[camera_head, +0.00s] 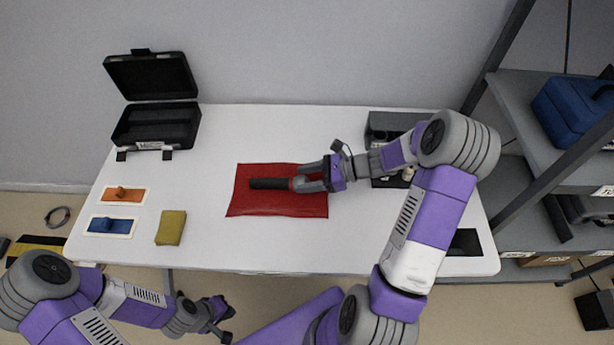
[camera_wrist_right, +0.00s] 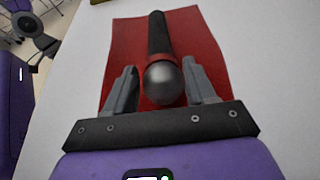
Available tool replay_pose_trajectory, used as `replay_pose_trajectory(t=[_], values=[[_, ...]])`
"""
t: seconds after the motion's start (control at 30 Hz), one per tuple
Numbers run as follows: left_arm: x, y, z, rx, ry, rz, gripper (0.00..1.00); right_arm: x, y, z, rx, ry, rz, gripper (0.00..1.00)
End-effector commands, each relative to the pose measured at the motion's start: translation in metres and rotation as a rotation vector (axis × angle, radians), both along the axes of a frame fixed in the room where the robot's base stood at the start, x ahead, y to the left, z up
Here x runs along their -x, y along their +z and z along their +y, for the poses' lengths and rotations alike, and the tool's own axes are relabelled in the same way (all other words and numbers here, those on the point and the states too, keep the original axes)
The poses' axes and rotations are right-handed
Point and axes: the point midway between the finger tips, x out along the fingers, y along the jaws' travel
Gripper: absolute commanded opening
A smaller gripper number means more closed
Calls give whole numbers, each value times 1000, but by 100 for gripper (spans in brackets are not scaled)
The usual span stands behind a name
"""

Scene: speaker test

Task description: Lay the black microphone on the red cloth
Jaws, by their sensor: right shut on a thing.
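The black microphone (camera_head: 268,183) has a dark handle, a red ring and a grey ball head. It lies flat over the red cloth (camera_head: 300,208), its handle pointing left. My right gripper (camera_head: 305,180) is shut on it near the head end. In the right wrist view the microphone (camera_wrist_right: 158,35) is between the two fingers, with the red cloth (camera_wrist_right: 205,45) below; whether it touches the cloth I cannot tell. My left gripper (camera_head: 226,309) is in front of the table's near edge, away from the cloth; its fingers are too small to judge.
An open black case (camera_head: 155,130) stands at the back left of the white table (camera_head: 220,250). A dark tray (camera_head: 385,122) is behind my right arm. Shelves stand at right.

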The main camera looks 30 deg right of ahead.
Motion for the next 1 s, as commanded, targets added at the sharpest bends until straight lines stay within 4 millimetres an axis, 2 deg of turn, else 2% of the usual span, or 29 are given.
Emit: replay_pose_trajectory(t=[0.07,0.1,0.27,0.53,0.7,1.0], values=[[0,0,0,0,0,0,0,0,0,0,0,0,-1,17],[0,0,0,0,0,0,0,0,0,0,0,0,0,58],[0,0,0,0,0,0,0,0,0,0,0,0,-1,81],[0,1,0,0,0,0,0,0,1,0,0,0,-1,81],[0,10,0,0,0,0,0,1,17,-2,2,-2,-3,81],[0,29,0,0,0,0,0,33,42,-56,2,-5,-1,81]])
